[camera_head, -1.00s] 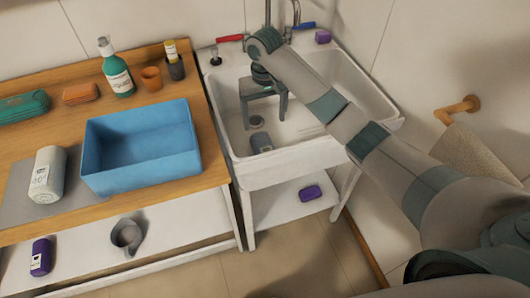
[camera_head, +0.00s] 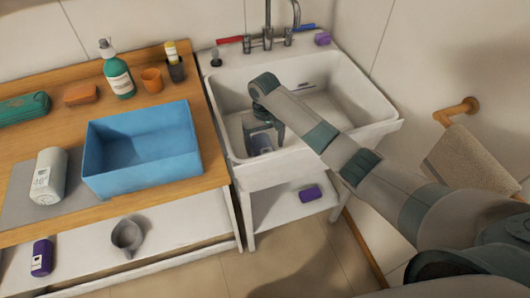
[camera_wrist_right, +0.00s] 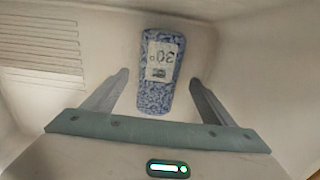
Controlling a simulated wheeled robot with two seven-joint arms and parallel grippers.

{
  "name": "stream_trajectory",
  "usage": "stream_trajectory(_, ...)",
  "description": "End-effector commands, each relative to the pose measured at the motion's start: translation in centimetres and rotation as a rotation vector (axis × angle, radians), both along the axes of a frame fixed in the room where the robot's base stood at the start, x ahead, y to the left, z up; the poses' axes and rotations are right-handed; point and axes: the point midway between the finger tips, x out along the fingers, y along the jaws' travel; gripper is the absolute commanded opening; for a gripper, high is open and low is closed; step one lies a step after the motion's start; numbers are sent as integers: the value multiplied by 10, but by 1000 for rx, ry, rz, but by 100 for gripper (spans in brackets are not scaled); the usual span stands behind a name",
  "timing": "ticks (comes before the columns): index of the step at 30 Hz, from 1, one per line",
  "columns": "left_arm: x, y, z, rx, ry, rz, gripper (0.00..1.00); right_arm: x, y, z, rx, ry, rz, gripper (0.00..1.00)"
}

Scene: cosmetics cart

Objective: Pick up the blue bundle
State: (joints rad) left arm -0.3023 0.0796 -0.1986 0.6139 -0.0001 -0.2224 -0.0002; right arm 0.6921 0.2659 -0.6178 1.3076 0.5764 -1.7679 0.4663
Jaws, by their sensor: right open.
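The blue bundle (camera_wrist_right: 155,95) lies on the floor of the white sink, a speckled blue block with a pale label marked 30. In the head view the bundle (camera_head: 262,141) is partly hidden by my right gripper (camera_head: 262,128). The right gripper points down into the sink, above the bundle. In the right wrist view the gripper (camera_wrist_right: 155,90) is open, one finger on each side of the bundle, with gaps between. The bundle is not held. My left gripper is in neither view.
The sink (camera_head: 225,100) has raised walls around the gripper, and a faucet (camera_head: 268,28) stands at its back. A blue bin (camera_head: 100,160) stands on the wooden counter to the left. A purple item (camera_head: 310,194) lies on the shelf below. A towel (camera_head: 465,160) hangs at right.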

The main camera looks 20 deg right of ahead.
Motion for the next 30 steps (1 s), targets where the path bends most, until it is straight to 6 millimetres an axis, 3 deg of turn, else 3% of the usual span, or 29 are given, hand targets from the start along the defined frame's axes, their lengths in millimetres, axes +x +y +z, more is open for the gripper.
stream_trajectory(11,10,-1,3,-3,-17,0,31,0,0,-3,0,1,-1,78)
stream_trajectory(24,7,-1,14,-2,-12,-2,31,3,-3,-48,-1,2,-1,78)
stream_trajectory(30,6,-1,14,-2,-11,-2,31,3,-3,-53,0,-1,-1,78)
